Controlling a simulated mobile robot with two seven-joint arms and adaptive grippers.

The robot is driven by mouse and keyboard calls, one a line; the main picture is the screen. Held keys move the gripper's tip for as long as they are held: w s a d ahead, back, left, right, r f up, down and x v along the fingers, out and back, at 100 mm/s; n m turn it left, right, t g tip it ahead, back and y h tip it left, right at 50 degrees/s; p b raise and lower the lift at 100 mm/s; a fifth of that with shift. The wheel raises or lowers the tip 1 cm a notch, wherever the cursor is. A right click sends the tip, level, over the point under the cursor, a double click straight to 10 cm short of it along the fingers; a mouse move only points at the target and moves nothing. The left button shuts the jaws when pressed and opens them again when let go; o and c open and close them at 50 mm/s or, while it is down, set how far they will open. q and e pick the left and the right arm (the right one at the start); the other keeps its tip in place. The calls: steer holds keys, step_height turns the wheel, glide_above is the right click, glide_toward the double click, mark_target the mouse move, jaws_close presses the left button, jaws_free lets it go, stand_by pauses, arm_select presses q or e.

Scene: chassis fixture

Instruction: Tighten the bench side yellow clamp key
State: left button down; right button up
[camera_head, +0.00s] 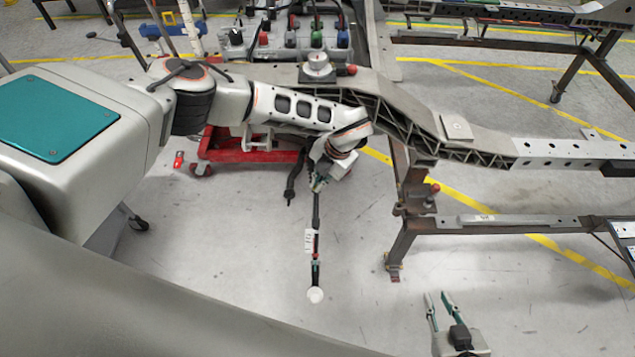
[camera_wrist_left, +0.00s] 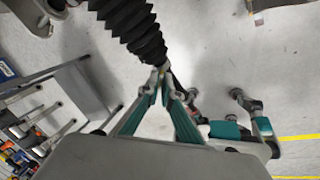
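My left gripper (camera_wrist_left: 163,78) has its two teal fingers drawn together to a point in the left wrist view. Their tips meet beside the narrow end of a black ribbed boot (camera_wrist_left: 130,22); I cannot tell whether anything is between them. In the head view my left gripper (camera_head: 318,186) is small and sits below the bent wrist, at the top of a dark upright rod (camera_head: 316,218). I cannot make out a yellow clamp key in either view. My right gripper (camera_head: 438,296) is at the lower right of the head view, fingers apart and empty, over bare floor.
A grey chassis rail (camera_head: 410,108) runs across a steel stand (camera_head: 405,225) to the right of my left arm.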

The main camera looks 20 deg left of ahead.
arm_select(q)
steer(key=m, duration=0.2)
steer(key=m+t+y, duration=0.1)
steer(key=m, duration=0.2)
steer(key=m+t+y, duration=0.1)
steer(key=m, duration=0.2)
steer(key=shift+s+d, duration=0.15)
steer(key=shift+d, duration=0.1)
steer(key=shift+m+y, duration=0.3)
steer(key=shift+m, duration=0.1)
steer(key=c, duration=2.3)
jaws_free()
steer(key=shift+s+f, duration=0.1)
steer(key=v, duration=1.2)
steer(key=shift+s, duration=0.2)
